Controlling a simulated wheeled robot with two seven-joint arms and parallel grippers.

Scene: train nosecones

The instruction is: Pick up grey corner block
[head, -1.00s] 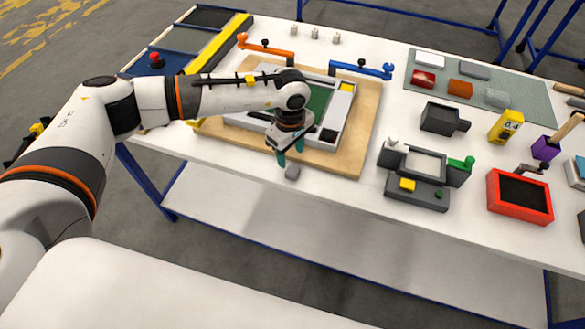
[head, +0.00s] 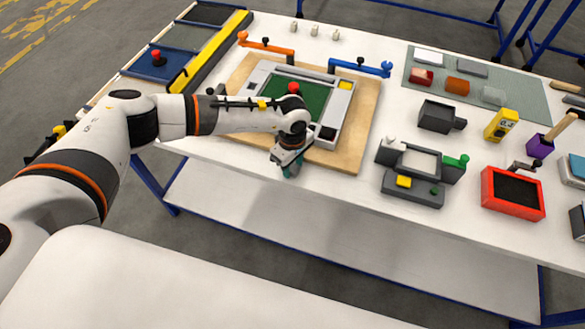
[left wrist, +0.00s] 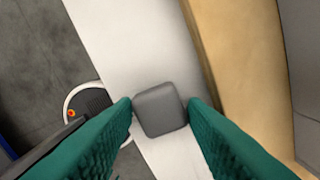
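The grey corner block (left wrist: 160,109) is a small rounded block that lies by the table's front edge, seen in the left wrist view. My left gripper (left wrist: 160,103) has its two teal fingers on either side of it, with the fingertips very close to its sides. The block sits slightly tilted between them, and a thin gap seems to show on the right. Contact on the left is unclear. In the head view my left gripper (head: 291,169) points down at the table front and mostly hides the block. My right gripper is not in view.
Behind the gripper, a wooden board (head: 355,150) bears a grey frame (head: 341,108) with a green panel. A dark grey fixture (head: 412,187) and a red box (head: 512,193) stand to the right. The white table (head: 340,188) is bare along the front between them.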

